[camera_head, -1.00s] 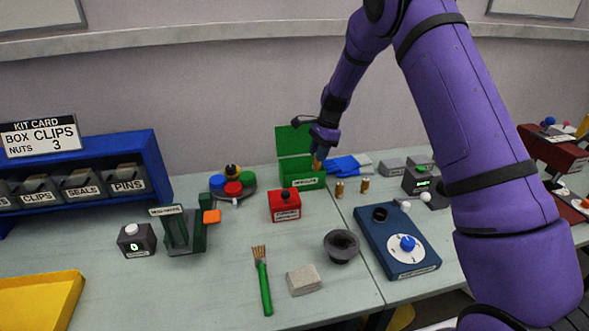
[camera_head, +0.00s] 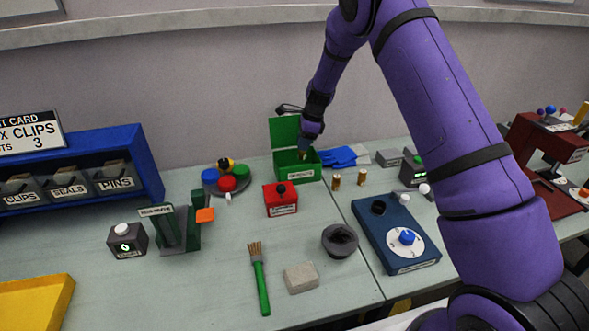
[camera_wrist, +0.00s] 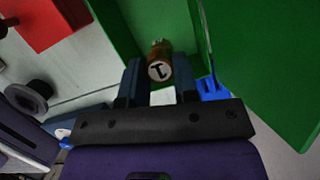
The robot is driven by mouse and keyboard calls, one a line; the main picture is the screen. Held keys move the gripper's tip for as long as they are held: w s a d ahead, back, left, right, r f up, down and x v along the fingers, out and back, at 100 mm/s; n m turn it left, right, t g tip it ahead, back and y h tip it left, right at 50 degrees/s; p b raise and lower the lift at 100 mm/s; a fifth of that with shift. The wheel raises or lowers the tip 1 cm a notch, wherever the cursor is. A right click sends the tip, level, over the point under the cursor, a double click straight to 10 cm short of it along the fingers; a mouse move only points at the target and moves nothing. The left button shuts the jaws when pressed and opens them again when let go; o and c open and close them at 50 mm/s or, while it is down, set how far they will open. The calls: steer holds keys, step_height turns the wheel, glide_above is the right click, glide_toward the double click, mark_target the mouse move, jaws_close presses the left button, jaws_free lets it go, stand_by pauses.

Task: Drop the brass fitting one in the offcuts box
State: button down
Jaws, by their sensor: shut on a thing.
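The brass fitting one (camera_wrist: 159,66), with a "1" on its end cap, is between the fingers of my gripper (camera_wrist: 160,80) in the wrist view. My gripper (camera_head: 304,150) is shut on it, over the open green offcuts box (camera_head: 299,176) in the head view. The box's green lid (camera_head: 283,131) stands up at the back. In the wrist view, green box walls (camera_wrist: 110,30) lie around the fitting. I cannot tell whether the fitting touches the box. In the head view the fitting is small and partly hidden by the fingers.
Two other brass fittings (camera_head: 336,181) (camera_head: 362,177) stand right of the box. Blue gloves (camera_head: 340,157) lie behind them. A red box (camera_head: 281,200) with a black knob stands in front of the green box. A blue dial unit (camera_head: 395,235) is at front right.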

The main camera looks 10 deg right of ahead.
steer(key=shift+f, duration=0.55)
steer(key=c, duration=0.8)
jaws_free()
steer(key=v, duration=1)
steer(key=shift+r, duration=0.4)
